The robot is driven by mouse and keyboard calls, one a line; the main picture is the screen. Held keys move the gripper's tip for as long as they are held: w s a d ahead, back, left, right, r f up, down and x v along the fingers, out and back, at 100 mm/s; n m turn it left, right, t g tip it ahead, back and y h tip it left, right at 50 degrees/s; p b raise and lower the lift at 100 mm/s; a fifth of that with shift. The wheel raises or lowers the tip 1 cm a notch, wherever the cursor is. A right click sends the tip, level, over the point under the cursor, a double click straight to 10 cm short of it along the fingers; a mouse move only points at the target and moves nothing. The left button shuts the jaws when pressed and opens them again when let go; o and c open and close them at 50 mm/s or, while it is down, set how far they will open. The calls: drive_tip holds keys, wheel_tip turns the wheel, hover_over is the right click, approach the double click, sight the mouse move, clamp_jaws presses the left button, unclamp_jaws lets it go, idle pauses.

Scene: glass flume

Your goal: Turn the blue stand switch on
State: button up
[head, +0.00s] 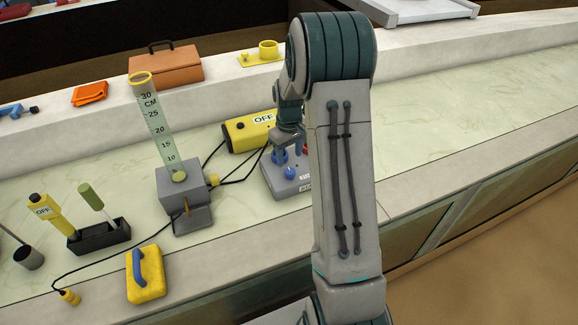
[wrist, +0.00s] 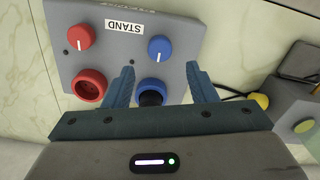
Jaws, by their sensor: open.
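The grey stand box (wrist: 190,30) carries a label reading STAND and fills the top of the wrist view; it also shows in the head view (head: 281,184). On it are a blue knob (wrist: 159,48) with a white pointer line and a blue-rimmed dark socket (wrist: 152,90) nearer my palm. My gripper (wrist: 159,68) is open and empty. Its fingers stand to either side of the blue socket, with the blue knob just beyond the tips. In the head view my gripper (head: 287,145) is above the box, partly hidden by my arm.
A red knob (wrist: 81,37) and red socket (wrist: 89,87) sit left of the blue ones. A yellow box (head: 247,134) marked OFF lies behind the stand. A measuring cylinder (head: 155,125) on a grey base is at left, with black cables between.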

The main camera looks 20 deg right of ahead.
sight(289, 170)
wheel_tip(289, 170, down, 6)
drive_tip(key=shift+f+p, duration=0.1)
drive_tip(key=shift+p, duration=0.2)
drive_tip(key=shift+c, duration=0.3)
drive_tip(key=c, duration=0.9)
